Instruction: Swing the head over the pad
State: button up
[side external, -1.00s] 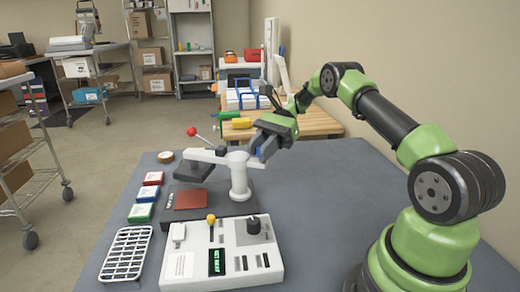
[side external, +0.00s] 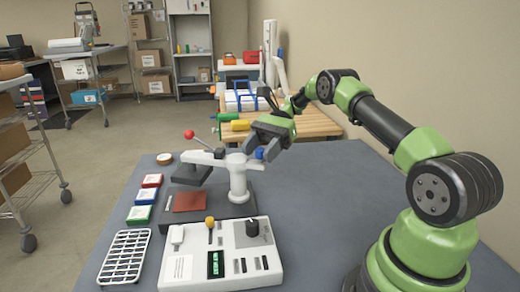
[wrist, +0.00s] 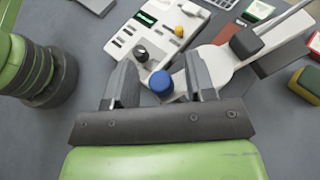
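The press has a white post (side external: 238,181) with a swing arm on top. Its dark head (side external: 192,174) hangs from the arm's left part, raised above the dark base and behind the rust-red pad (side external: 190,201); it looks beside the pad rather than squarely over it. A lever with a red ball (side external: 188,134) rises there. A blue knob (side external: 259,153) stands at the arm's other end. My gripper (side external: 262,145) is at this knob. In the wrist view the blue knob (wrist: 161,82) lies between the spread fingers of my gripper (wrist: 160,74), with gaps visible either side.
A control box (side external: 222,255) with knobs and a green display stands in front of the press. A white wire rack (side external: 124,257) and small red, blue and green boxes (side external: 145,195) lie left. A wooden bench (side external: 310,123) with tools is behind. The right tabletop is clear.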

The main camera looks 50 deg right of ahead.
jog(key=shift+r, duration=0.1)
notch_tip(320, 180, up, 10)
jog(key=shift+f, duration=0.1)
dwell(0.4)
notch_tip(320, 180, down, 9)
jog(key=m+h, duration=0.1)
jog(key=h, duration=0.3)
jog(key=m+h, duration=0.2)
jog(key=h, duration=0.3)
jog(key=m+h, duration=0.1)
jog(key=h, duration=0.3)
jog(key=shift+f+m+h, duration=0.15)
jog(key=shift+m+h, duration=0.15)
